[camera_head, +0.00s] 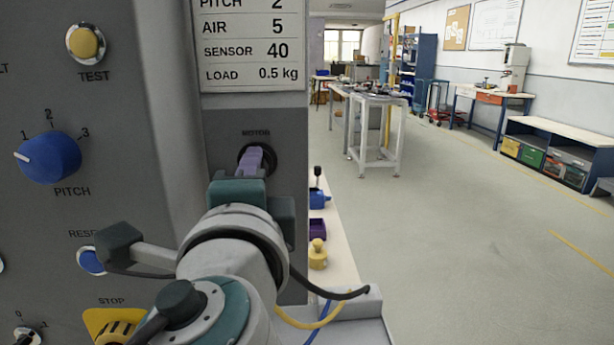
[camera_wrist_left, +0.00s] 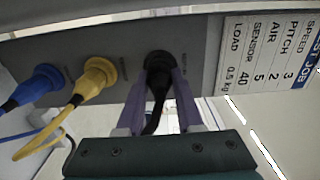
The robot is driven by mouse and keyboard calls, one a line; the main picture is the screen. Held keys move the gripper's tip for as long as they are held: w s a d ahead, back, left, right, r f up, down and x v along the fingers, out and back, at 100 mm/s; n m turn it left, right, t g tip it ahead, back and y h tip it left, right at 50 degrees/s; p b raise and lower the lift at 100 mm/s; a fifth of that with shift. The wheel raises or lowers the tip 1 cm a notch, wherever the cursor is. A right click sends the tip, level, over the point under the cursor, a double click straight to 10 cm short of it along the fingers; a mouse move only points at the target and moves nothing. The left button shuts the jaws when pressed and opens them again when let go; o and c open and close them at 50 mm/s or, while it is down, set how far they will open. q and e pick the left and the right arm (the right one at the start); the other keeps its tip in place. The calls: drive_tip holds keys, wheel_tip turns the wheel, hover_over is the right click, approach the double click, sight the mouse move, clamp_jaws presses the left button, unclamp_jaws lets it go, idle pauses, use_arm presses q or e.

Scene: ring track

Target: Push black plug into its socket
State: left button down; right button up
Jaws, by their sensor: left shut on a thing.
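The black plug (camera_wrist_left: 158,75) is at the grey panel's right-hand socket in the left wrist view, with its black cable trailing toward me. My left gripper (camera_wrist_left: 160,82) is shut on it, one purple finger on each side. In the head view the left gripper (camera_head: 257,160) reaches the dark round socket (camera_head: 243,158) under the MOTOR label. The fingers hide most of the plug there. I cannot tell how deep the plug sits. My right gripper is not in view.
A yellow plug (camera_wrist_left: 98,78) and a blue plug (camera_wrist_left: 42,84) sit at the panel beside the black one, with cables hanging. A white shelf (camera_head: 340,245) holds a yellow part (camera_head: 317,254) right of the panel. Open floor lies to the right.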

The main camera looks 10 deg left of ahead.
use_arm(q)
drive_tip(key=shift+w, duration=0.1)
drive_tip(key=shift+c, duration=2.4)
unclamp_jaws()
drive_tip(key=b+v, duration=0.1)
drive_tip(key=v, duration=0.9)
drive_tip(key=shift+b, duration=0.4)
drive_tip(key=shift+a, duration=0.1)
